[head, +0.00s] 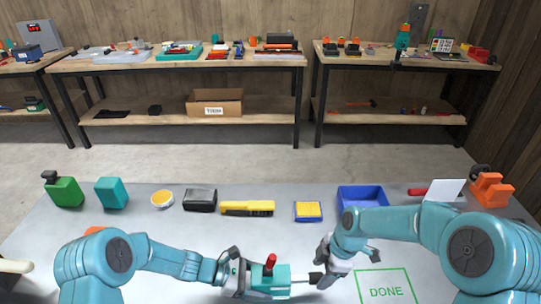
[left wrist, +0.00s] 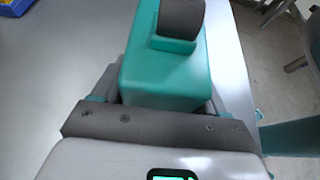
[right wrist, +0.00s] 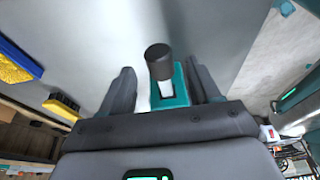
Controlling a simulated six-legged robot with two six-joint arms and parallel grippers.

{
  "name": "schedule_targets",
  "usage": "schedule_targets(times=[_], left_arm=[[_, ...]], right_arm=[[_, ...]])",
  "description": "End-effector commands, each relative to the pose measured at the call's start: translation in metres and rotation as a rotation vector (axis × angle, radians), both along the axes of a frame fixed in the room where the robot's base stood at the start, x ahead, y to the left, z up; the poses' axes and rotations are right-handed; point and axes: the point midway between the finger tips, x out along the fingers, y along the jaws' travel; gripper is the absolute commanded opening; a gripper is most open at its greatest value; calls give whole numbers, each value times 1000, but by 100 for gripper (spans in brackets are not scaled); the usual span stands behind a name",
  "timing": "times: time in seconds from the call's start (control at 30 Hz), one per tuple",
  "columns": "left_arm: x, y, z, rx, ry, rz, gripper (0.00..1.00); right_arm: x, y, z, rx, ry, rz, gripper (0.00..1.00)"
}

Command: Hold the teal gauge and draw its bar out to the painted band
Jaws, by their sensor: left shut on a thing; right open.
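The teal gauge (head: 262,277) is a block with a red knob (head: 271,259) on top, low in the middle of the head view. My left gripper (head: 240,278) is shut on its left end; the teal block also fills the jaws in the left wrist view (left wrist: 165,75). A pale bar (head: 302,278) sticks out of the gauge's right side towards my right gripper (head: 322,275). My right gripper is open. In the right wrist view a dark round knob (right wrist: 158,62) and part of the teal gauge (right wrist: 181,88) show between its spread fingers. I cannot make out a painted band.
On the grey table stand a green block (head: 64,193), a teal block (head: 111,193), a black box (head: 200,200), a yellow brush (head: 247,209), a blue-yellow pad (head: 308,211) and a blue tray (head: 345,200). A green DONE square (head: 386,287) is marked at the right.

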Motion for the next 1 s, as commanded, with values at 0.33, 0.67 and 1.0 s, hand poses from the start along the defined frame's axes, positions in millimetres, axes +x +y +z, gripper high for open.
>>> schedule_targets(times=[0.33,0.67,1.0], left_arm=[[0,0,1,-2,0,0,44],[0,0,1,-2,-1,0,44],[0,0,1,-2,-1,0,44]], right_arm=[[0,7,-24,0,0,-1,62],[0,7,-24,0,0,-1,32],[0,7,-24,0,-1,-1,11]])
